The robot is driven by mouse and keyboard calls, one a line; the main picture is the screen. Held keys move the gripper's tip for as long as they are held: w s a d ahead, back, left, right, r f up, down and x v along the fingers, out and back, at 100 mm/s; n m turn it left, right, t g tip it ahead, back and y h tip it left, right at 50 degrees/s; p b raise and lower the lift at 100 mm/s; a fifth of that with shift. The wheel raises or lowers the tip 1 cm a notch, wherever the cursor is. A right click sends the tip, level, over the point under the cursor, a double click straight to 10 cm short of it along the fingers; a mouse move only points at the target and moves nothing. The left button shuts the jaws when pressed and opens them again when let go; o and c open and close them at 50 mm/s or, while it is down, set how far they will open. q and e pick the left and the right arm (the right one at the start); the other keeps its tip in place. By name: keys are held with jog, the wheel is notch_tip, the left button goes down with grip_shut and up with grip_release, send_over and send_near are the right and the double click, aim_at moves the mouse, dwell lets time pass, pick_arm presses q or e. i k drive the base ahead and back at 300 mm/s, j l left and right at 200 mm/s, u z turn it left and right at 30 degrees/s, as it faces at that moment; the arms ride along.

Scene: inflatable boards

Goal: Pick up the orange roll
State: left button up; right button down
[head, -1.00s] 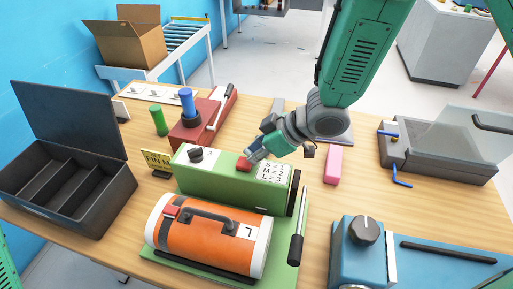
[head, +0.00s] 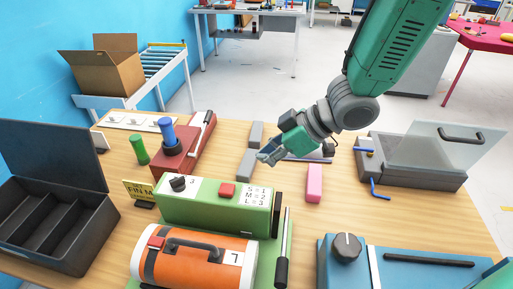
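The orange roll (head: 170,264) lies on its side in the front of the green machine (head: 215,210), at the bottom of the head view. It has white ends, a dark handle, a red button and a "7" label. Its lower edge is cut off by the frame. The green machine has a dark knob, a red button (head: 227,190) and an S/M/L label. My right gripper (head: 268,157) hangs above the table behind the green machine, apart from the roll. Its fingers point left and look close together; their opening is unclear. My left gripper is not in view.
An open dark box (head: 50,215) stands at the left. A red device (head: 185,150) with a blue cylinder and a green cylinder (head: 140,148) are behind. A pink block (head: 314,183) lies right of centre. A blue machine (head: 410,265) and a grey lidded case (head: 410,160) occupy the right.

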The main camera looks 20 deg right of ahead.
aim_at(169, 256)
jog(key=k, duration=1)
